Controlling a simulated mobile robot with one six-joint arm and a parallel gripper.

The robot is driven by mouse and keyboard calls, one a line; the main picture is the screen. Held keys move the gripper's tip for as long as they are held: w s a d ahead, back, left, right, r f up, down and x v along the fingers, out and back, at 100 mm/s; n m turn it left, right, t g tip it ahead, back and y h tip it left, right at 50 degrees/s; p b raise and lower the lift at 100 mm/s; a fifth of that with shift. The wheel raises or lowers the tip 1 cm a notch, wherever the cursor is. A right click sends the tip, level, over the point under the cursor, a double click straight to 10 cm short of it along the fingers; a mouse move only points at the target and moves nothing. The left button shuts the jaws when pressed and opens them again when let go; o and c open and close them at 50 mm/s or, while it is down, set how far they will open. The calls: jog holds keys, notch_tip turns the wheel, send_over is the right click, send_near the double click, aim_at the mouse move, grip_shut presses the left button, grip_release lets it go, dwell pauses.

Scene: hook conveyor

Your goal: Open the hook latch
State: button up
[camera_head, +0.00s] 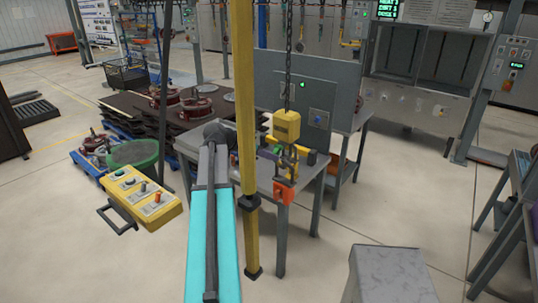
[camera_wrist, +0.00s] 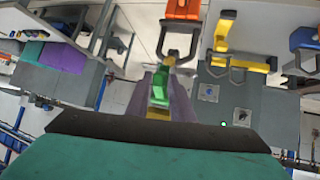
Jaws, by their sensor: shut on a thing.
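A yellow hoist block (camera_head: 287,125) hangs on a chain above the grey table. Below it are a metal hook (camera_head: 287,160) and an orange block (camera_head: 284,190). The orange block (camera_wrist: 182,10) and a metal loop (camera_wrist: 180,45) also show at the top of the wrist view. My gripper (camera_head: 268,154) is beside the hook, partly hidden by a yellow post. In the wrist view my gripper's purple fingers (camera_wrist: 161,95) are shut on a small green piece (camera_wrist: 160,88), apparently the hook latch. The hook's exact outline and the latch angle are hard to tell.
A grey table (camera_head: 240,165) with an upright panel (camera_head: 330,90) lies under the hook. A yellow control box (camera_head: 143,195) is at the left. A grey stand (camera_head: 390,275) is at the front right.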

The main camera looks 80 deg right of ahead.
jog(key=shift+s+r, duration=0.25)
jog(key=shift+r, duration=0.1)
jog(key=shift+a+r+y, duration=0.1)
jog(key=shift+r+y, duration=0.25)
jog(key=shift+y, duration=0.05)
jog(key=shift+w+a+t+p, duration=0.1)
jog(key=shift+t+p, duration=0.2)
jog(key=shift+y, duration=0.3)
